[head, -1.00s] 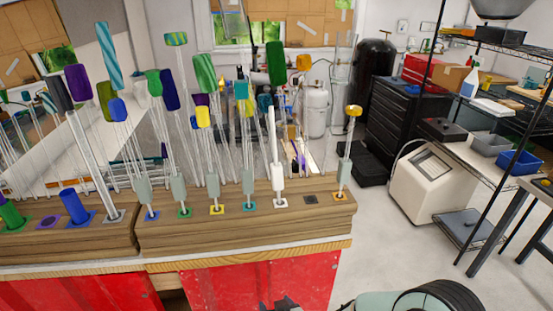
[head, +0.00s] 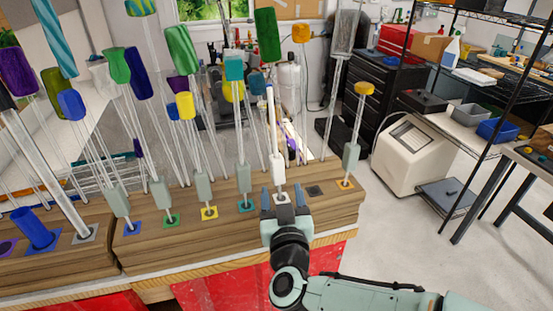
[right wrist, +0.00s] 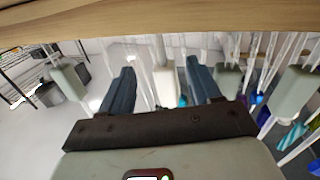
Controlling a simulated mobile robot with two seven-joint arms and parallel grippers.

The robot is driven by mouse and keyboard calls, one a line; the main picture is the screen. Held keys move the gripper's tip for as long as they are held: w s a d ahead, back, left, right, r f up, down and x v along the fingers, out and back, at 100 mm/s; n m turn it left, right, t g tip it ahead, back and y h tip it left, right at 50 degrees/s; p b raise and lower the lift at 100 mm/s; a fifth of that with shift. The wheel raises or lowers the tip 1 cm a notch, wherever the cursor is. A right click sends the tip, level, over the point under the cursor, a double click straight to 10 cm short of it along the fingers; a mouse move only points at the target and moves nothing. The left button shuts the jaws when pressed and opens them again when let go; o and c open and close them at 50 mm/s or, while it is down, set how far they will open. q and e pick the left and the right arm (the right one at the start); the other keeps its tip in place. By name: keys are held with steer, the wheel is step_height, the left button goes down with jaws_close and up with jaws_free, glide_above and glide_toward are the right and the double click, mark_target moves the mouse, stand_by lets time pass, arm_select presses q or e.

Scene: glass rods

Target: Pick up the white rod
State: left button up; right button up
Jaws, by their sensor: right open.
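The white rod (head: 277,168) stands upright on the wooden rack, in a slot with a white-edged square, its thin white upper part rising above a thicker white block. My right gripper (head: 282,199) is open at the rack's front edge, at the rod's foot; in the head view its two blue fingers show on either side of the rod. In the right wrist view the open gripper (right wrist: 161,86) has its fingers apart, with a pale upright shape, likely the white rod (right wrist: 163,84), between them. Whether they touch it I cannot tell. My left gripper is not in view.
Rods with grey blocks stand close on both sides: one in the teal-marked slot (head: 243,178) to the left and one in the orange-marked slot (head: 349,157) to the right. A dark empty slot (head: 316,190) lies between. Many coloured glass rods crowd behind.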

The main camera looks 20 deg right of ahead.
mark_target(280, 186)
steer(key=w, duration=0.4)
steer(key=w+d+p, duration=0.1)
steer(key=w, duration=0.1)
steer(key=shift+w+f, duration=0.25)
steer(key=shift+f, duration=0.15)
steer(key=shift+s, duration=0.15)
steer(key=shift+c, duration=0.6)
jaws_close()
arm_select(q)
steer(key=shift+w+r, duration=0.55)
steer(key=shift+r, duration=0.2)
arm_select(e)
steer(key=shift+r, duration=0.15)
